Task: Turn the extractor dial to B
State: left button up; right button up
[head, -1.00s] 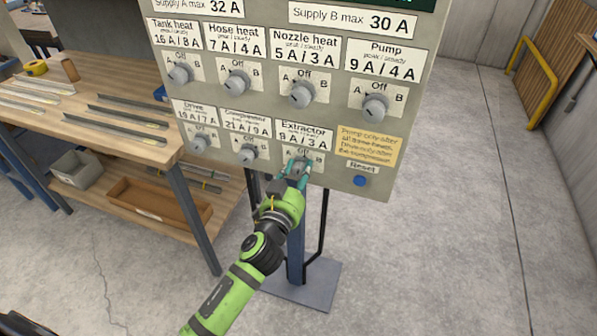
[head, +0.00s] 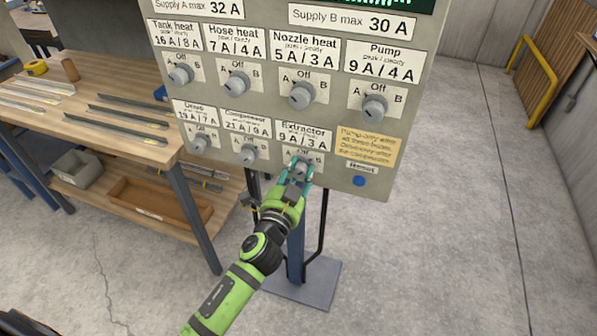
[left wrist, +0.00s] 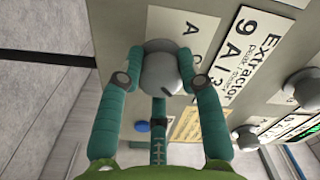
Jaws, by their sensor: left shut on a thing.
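The extractor dial is a grey round knob at the bottom of the panel, under the label "Extractor 9 A / 3 A" (head: 303,136). In the left wrist view the dial (left wrist: 162,70) sits between my teal fingers, with a small dark mark on its lower right rim. The A and part of "Off" show beside it there; the B is hidden. My left gripper (head: 301,170) is shut on the dial, one finger on each side. In the head view the fingers cover much of the dial, so its setting is hard to read. My right gripper is not in view.
Other dials stand close by: the compressor dial (head: 248,154) to the left and the pump dial (head: 374,107) up to the right. A wooden workbench (head: 75,88) with metal strips stands to the left.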

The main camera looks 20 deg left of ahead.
pick_arm(q)
jog(key=shift+f, duration=0.1)
dwell(0.3)
jog(key=o, duration=1.1)
jog(key=shift+a, duration=0.1)
jog(key=shift+o, duration=0.2)
jog(key=shift+s, duration=0.1)
jog(key=s, duration=1.1)
jog(key=shift+s, duration=0.4)
jog(key=shift+a, duration=0.1)
